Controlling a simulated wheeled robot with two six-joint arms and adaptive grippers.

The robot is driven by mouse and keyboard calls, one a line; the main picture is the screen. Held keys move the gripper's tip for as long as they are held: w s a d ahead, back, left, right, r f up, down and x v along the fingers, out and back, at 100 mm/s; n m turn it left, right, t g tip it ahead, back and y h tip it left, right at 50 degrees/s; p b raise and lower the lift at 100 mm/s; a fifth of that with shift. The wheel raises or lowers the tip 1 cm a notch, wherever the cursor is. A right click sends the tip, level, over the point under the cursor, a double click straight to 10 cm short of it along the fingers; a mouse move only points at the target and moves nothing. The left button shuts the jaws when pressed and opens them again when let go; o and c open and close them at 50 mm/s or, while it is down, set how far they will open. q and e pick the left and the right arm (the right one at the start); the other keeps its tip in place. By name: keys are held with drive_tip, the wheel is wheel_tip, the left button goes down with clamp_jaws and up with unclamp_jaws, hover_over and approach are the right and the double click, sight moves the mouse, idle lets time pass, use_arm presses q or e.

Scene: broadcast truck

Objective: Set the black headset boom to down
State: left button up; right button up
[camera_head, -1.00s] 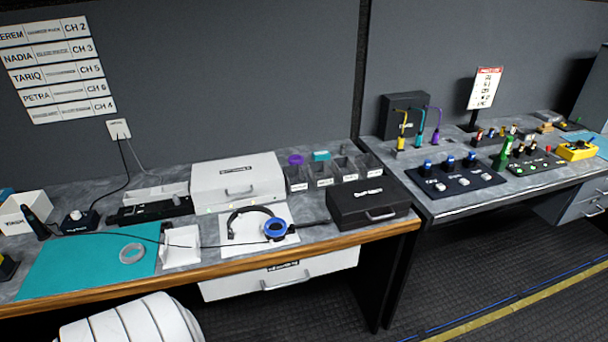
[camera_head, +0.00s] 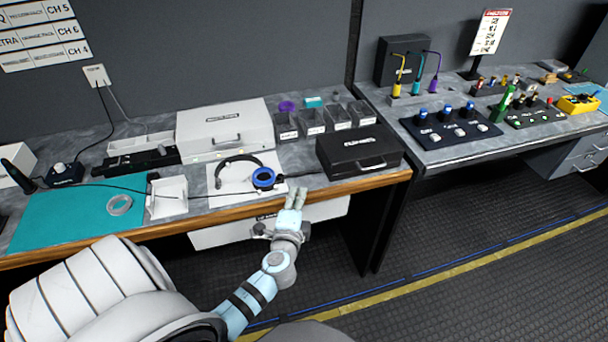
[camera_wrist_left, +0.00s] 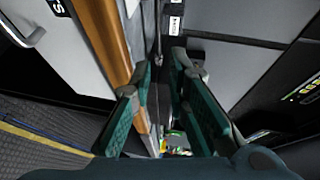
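The black headset (camera_head: 240,162) lies on a white sheet (camera_head: 215,186) on the workbench, with a blue ring on its earcup (camera_head: 263,178). A thin dark boom (camera_head: 291,178) appears to reach right from the earcup toward the black case. My left gripper (camera_head: 295,198) is in front of the bench edge, just below and right of the earcup, apart from the headset. In the left wrist view its two fingers (camera_wrist_left: 165,95) stand apart with nothing between them. The headset is not clear in the wrist view. My right gripper is not in view.
A black case (camera_head: 358,152) stands right of the headset and a white case (camera_head: 222,130) behind it. A small white holder (camera_head: 166,198) and a teal mat (camera_head: 75,217) lie to the left. The wooden bench edge (camera_head: 340,190) is close to my left gripper.

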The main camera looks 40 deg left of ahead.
sight(304, 182)
use_arm(q)
drive_tip(key=b+x, duration=0.2)
drive_tip(key=x, duration=0.9)
drive_tip(key=shift+w+a+f, duration=0.15)
drive_tip(key=shift+w+f, duration=0.05)
drive_tip(key=shift+w, duration=0.05)
clamp_jaws()
